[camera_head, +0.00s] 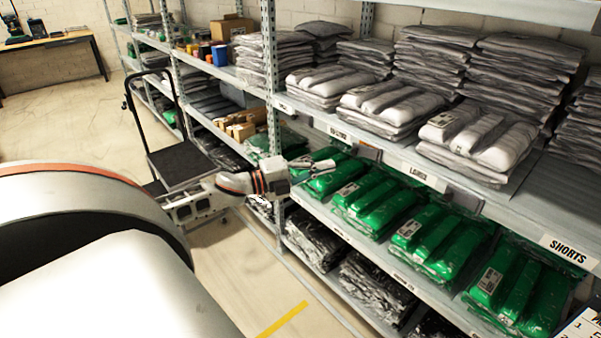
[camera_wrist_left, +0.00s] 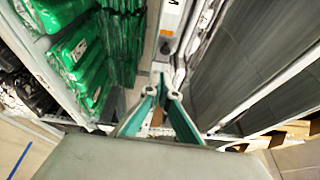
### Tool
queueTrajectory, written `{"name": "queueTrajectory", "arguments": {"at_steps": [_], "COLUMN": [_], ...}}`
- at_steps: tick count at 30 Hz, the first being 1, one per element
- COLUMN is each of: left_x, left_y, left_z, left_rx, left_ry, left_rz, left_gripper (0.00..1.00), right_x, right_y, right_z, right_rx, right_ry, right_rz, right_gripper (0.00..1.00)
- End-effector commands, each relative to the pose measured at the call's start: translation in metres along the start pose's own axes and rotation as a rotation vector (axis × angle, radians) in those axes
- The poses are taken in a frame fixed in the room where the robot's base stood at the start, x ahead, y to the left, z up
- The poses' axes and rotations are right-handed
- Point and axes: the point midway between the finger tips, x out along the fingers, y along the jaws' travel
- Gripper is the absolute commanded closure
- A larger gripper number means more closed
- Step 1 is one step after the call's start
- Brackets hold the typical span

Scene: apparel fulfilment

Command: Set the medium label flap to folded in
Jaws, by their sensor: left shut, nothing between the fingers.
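My left gripper (camera_head: 322,165) reaches in from the left, in front of the shelf edge above the green packs. In the left wrist view its two teal fingers (camera_wrist_left: 163,90) come together with nothing between them. The label that appears to read medium (camera_head: 338,133) is on the upper shelf edge, just above and right of the gripper; its lettering is small. A grey flap-like plate (camera_head: 368,151) sits beside it on that edge. I cannot tell whether that plate is the medium flap, or whether the fingers touch anything. My right gripper is not in view.
A large label (camera_head: 419,175) and a similar grey plate (camera_head: 462,200) are further right, then a shorts label (camera_head: 567,249). Green packs (camera_head: 372,200) fill the shelf below; grey packs (camera_head: 390,105) lie above. A cart (camera_head: 180,165) stands left in the aisle.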

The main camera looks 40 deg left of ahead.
Motion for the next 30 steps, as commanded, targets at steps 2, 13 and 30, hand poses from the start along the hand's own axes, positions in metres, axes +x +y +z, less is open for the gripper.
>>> {"name": "queueTrajectory", "arguments": {"at_steps": [2,13,30], "left_x": [-0.013,-0.056,-0.064], "left_y": [0.001,0.0,-0.001], "left_z": [0.001,0.004,0.005], "left_rx": [-0.001,0.0,0.001], "left_ry": [0.0,0.0,0.0], "left_rz": [0.003,0.0,-0.001], "left_gripper": [1.0,1.0,1.0], "right_x": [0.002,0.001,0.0], "right_y": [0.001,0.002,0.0], "right_z": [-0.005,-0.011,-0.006], "right_rx": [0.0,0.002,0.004], "right_ry": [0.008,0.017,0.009], "right_rz": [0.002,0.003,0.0], "right_gripper": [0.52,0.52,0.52]}}
